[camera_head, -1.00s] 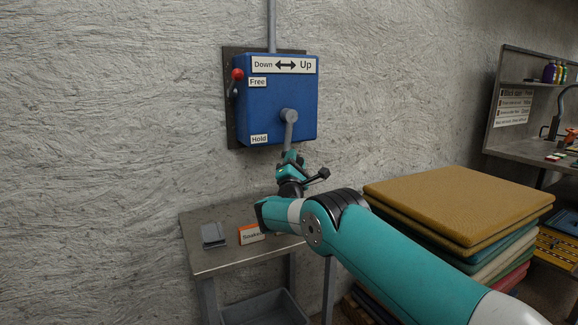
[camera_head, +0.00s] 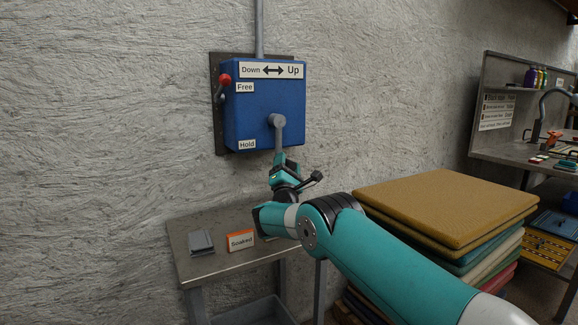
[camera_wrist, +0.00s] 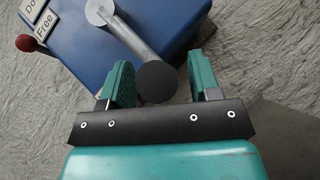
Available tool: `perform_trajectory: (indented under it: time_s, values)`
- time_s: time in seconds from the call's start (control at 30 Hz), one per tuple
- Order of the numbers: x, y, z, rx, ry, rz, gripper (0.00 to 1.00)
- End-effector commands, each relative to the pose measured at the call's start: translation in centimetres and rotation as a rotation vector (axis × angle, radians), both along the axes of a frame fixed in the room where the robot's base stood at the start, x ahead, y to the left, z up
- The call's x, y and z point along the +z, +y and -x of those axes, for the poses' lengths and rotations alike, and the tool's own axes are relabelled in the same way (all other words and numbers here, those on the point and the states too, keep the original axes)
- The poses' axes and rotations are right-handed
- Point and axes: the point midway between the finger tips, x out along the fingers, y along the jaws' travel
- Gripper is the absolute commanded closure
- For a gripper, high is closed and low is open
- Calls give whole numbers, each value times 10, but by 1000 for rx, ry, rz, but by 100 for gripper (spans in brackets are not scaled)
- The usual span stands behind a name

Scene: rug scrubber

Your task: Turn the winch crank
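The blue winch box (camera_head: 262,105) hangs on the wall, with a "Down ↔ Up" label on top and "Free" and "Hold" labels at its left. Its grey crank (camera_head: 278,132) comes out of the front and hangs down. A red-knobbed lever (camera_head: 224,80) is on the box's left side, by "Free". My gripper (camera_head: 281,160) is at the crank's lower end. In the wrist view, my gripper (camera_wrist: 160,82) is open, its teal fingers on either side of the crank's dark round end (camera_wrist: 156,82), with gaps visible. The red knob (camera_wrist: 27,43) shows at upper left.
A metal table (camera_head: 205,268) stands below the box, with a grey block (camera_head: 201,242) and an orange-edged "Soaked" sign (camera_head: 241,240) on it. A stack of folded rugs (camera_head: 445,206) stands to the right. A workbench (camera_head: 512,147) is at far right.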

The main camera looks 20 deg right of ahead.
Motion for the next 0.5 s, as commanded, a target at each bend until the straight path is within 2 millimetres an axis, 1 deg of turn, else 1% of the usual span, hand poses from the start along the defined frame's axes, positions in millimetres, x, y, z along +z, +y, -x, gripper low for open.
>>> perform_trajectory:
  time_s: [0.27,0.37,0.5]
  values:
    - [-5,2,4,0,2,0,43]
    - [-13,7,12,0,4,1,43]
    - [-30,16,33,1,7,2,43]
